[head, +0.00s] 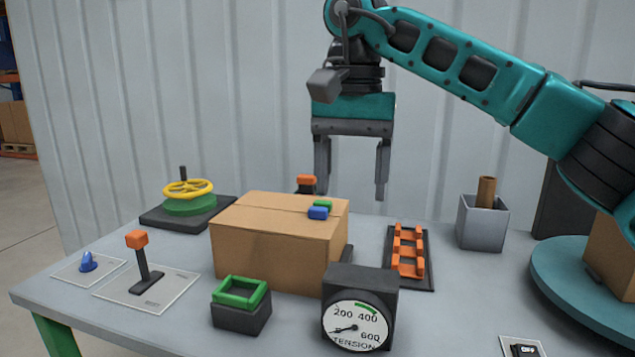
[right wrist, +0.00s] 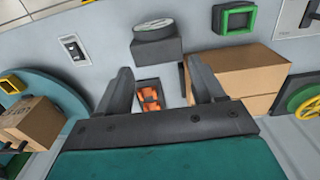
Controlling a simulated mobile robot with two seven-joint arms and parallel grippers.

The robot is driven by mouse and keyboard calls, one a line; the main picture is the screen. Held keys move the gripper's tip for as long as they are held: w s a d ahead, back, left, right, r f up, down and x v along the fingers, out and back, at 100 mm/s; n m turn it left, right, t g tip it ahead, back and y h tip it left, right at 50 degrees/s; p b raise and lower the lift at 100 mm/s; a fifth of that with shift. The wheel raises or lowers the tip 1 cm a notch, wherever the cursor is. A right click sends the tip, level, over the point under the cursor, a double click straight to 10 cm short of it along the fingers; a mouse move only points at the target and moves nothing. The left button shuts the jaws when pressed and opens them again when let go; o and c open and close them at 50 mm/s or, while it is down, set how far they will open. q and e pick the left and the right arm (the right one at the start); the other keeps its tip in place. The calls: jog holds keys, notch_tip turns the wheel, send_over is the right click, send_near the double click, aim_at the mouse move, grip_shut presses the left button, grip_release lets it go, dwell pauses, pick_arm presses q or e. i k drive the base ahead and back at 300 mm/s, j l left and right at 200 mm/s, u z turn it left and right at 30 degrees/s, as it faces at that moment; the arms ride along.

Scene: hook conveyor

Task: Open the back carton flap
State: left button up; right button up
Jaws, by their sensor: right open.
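A brown carton (head: 270,250) stands on the table, its top flaps lying flat and closed with a seam between them. The back flap (head: 275,203) is the rear half of the top. A green tab (head: 323,205) and a blue tab (head: 318,213) sit near the right end of the seam. My right gripper (head: 352,185) is open and empty, pointing down above the carton's right rear side and apart from it. In the right wrist view, the carton (right wrist: 238,78) is right of my open right gripper (right wrist: 158,75). My left gripper is not in view.
A tension gauge (head: 360,308), a green square frame (head: 241,294) and an orange-handled lever (head: 142,262) stand in front. A yellow wheel (head: 187,188) is back left. An orange rack (head: 409,252), grey bin (head: 482,222) and teal turntable (head: 575,275) are right.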

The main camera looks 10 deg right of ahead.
aim_at(286, 202)
jog(key=i, duration=0.85)
